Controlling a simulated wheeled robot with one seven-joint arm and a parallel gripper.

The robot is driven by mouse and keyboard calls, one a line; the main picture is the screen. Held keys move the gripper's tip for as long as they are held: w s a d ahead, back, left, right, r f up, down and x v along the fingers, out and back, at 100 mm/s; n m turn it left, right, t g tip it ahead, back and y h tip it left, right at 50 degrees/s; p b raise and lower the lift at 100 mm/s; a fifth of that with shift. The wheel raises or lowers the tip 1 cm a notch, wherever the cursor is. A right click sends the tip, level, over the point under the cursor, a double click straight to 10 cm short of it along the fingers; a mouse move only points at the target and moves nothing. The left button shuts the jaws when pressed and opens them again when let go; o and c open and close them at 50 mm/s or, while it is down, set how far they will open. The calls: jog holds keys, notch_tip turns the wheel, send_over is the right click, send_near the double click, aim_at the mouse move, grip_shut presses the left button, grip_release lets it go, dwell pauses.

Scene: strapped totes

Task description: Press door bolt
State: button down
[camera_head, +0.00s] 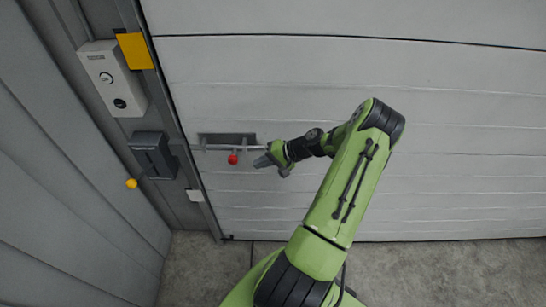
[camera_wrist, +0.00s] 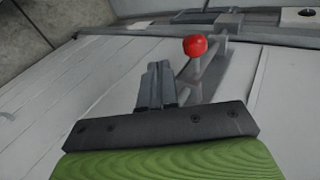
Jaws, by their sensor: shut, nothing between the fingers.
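The door bolt (camera_head: 222,147) is a grey horizontal rod on a dark plate on the pale door, near its left edge. Its red knob (camera_head: 232,158) hangs below the rod. In the wrist view the red knob (camera_wrist: 195,45) stands out on its stem, ahead and to the right of the fingers. My gripper (camera_head: 262,161) is just right of the knob in the head view, apart from it. In the wrist view my gripper's fingers (camera_wrist: 155,85) are together and empty. The bolt's right end is partly hidden by my gripper.
The ribbed door (camera_head: 340,65) fills the background. Left of it, a frame post carries a white control box (camera_head: 112,78), a yellow plate (camera_head: 135,50), a dark box (camera_head: 153,155) and a yellow knob (camera_head: 131,183). Concrete floor (camera_head: 205,265) lies below.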

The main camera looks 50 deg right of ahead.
aim_at(231, 160)
jog(key=shift+w+a+p, duration=0.15)
jog(key=shift+w+a, duration=0.25)
jog(key=shift+w, duration=0.3)
jog(key=shift+w+a+p, duration=0.1)
jog(key=shift+w+a, duration=0.25)
jog(key=shift+w, duration=0.35)
jog(key=shift+w+a+p, duration=0.15)
jog(key=shift+w+a, duration=0.25)
jog(key=shift+w, duration=0.3)
jog(key=w+a, duration=0.1)
jog(key=w, duration=0.1)
jog(key=w+a+b, duration=0.1)
jog(key=w+a, duration=0.1)
jog(key=shift+w+a, duration=0.15)
jog(key=shift+a, duration=0.1)
jog(key=shift+r, duration=0.1)
